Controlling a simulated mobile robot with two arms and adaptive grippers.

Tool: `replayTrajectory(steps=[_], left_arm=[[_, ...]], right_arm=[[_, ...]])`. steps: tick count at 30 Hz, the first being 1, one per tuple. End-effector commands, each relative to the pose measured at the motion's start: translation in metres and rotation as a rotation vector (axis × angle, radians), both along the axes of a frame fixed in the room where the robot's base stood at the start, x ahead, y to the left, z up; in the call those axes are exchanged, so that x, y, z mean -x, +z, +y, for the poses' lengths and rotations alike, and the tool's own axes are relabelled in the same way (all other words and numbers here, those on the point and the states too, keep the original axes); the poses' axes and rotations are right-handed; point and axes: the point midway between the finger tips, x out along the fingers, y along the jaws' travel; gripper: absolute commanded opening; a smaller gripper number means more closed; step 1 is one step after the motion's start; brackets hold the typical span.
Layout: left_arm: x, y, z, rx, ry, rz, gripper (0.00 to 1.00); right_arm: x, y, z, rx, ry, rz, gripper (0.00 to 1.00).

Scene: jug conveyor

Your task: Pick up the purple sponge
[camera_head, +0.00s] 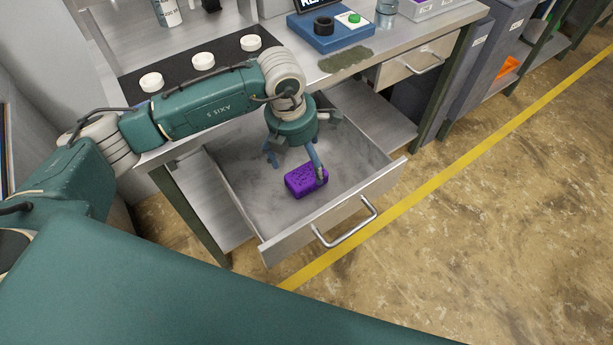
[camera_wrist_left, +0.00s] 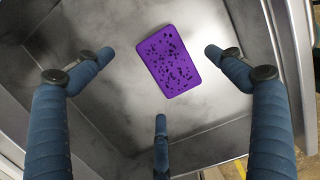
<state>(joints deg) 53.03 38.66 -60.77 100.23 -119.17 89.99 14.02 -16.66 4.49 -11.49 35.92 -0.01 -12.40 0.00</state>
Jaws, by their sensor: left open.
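The purple sponge (camera_head: 303,181), a rectangular block with dark pores, lies flat in the open metal drawer (camera_head: 240,205). In the left wrist view the sponge (camera_wrist_left: 168,61) lies tilted between the upper two blue fingertips, apart from them, on the drawer floor. My left gripper (camera_head: 296,166) reaches down into the drawer above the sponge, with one finger overlapping the sponge's right end in the head view. The gripper's three fingers (camera_wrist_left: 158,78) are spread open and empty in the left wrist view. I cannot tell whether a finger touches the sponge. My right gripper is not in view.
The drawer walls surround the sponge, and its handle (camera_head: 346,229) faces the floor. The workbench above holds white round lids (camera_head: 203,61) on a black mat, a blue box with a green button (camera_head: 336,31) and a green cloth (camera_head: 346,59). A closed drawer (camera_head: 408,65) is at right.

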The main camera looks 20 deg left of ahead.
Motion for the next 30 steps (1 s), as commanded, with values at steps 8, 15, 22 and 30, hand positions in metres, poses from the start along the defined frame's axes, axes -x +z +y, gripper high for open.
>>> replayTrajectory(steps=[8, 15, 22, 30], left_arm=[[0.002, -0.030, 0.001, -0.002, 0.002, 0.005, 0.93], [-0.002, -0.054, -0.002, 0.000, 0.001, 0.000, 0.93], [-0.002, -0.055, -0.002, 0.001, 0.000, -0.001, 0.89], [-0.002, -0.055, -0.002, 0.001, 0.000, -0.001, 0.52]], right_arm=[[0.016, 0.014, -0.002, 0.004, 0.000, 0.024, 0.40], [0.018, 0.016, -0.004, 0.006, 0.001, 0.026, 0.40], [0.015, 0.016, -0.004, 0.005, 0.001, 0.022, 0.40], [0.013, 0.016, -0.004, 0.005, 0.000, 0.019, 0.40]])
